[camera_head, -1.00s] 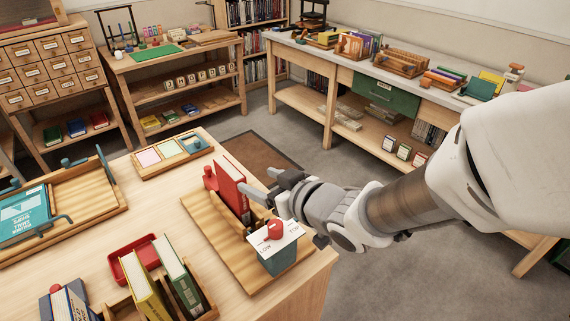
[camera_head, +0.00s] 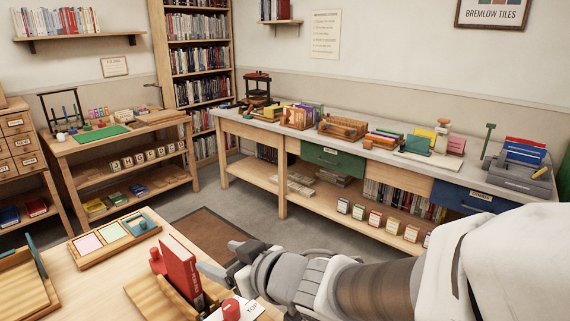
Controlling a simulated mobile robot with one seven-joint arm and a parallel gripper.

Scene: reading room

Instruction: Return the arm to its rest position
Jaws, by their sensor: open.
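My gripper (camera_head: 228,262) is in the lower middle of the head view, at the end of my arm, which reaches in from the right. Its two fingers are apart with nothing between them. It is just right of a red book (camera_head: 181,268), which stands upright in a wooden holder (camera_head: 150,298) on the near table. I cannot tell whether a finger touches the book. A red knob (camera_head: 231,309) on a white card marked "TOP" shows below the gripper, partly cut off by the frame's edge.
The near table (camera_head: 92,290) also holds a tray of coloured tiles (camera_head: 114,237). A long grey-topped workbench (camera_head: 385,155) with a green drawer (camera_head: 333,158) and a blue drawer (camera_head: 472,200) stands behind my arm. Open floor with a brown mat (camera_head: 208,238) lies between.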

